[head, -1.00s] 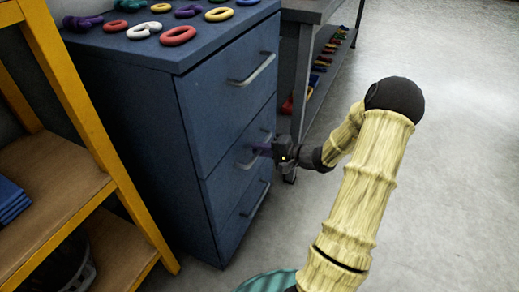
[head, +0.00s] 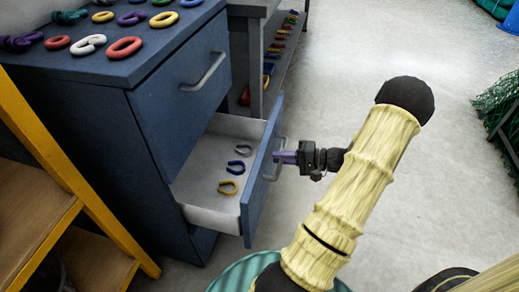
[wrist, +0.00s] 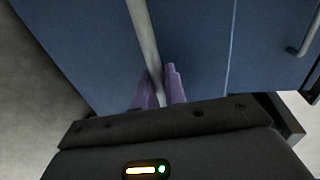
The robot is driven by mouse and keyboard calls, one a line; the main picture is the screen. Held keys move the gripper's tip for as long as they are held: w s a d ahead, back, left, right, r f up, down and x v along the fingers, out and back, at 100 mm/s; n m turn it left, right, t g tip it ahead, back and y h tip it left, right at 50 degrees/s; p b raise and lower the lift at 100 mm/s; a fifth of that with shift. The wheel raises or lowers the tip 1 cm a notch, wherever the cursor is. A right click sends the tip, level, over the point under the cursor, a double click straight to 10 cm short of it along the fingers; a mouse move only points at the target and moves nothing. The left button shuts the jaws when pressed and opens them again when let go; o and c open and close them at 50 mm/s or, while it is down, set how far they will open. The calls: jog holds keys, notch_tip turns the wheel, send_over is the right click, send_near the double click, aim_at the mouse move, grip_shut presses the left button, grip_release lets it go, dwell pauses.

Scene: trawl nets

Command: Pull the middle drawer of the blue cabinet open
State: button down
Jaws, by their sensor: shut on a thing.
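The blue cabinet (head: 90,115) stands at the left in the head view. My gripper (head: 280,157) is at the drawer's front, shut on the bar handle (head: 279,163). In the wrist view the purple fingers (wrist: 160,88) sit on either side of the grey handle (wrist: 146,40). The top drawer (head: 185,95) is shut. The bottom drawer is mostly hidden under the open one.
Coloured rings and shackles (head: 125,47) lie on the cabinet top. A yellow shelf frame (head: 60,150) stands close at the left. A grey bench (head: 250,40) is behind the cabinet. Green netting (head: 497,105) is at the right. The floor between is clear.

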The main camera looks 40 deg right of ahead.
jog(key=shift+f+p+v, duration=0.2)
jog(key=shift+f+v, duration=0.05)
jog(key=shift+v, duration=0.85)
jog(key=shift+f+p+v, duration=0.2)
jog(key=shift+v, duration=0.9)
jog(key=c, duration=1.5)
grip_release()
jog(key=shift+c, duration=0.2)
jog(key=shift+s+d, duration=0.1)
jog(key=p+v, duration=0.5)
jog(key=v, duration=1.2)
jog(key=shift+s+d+f, duration=0.1)
jog(key=shift+s+f, duration=0.05)
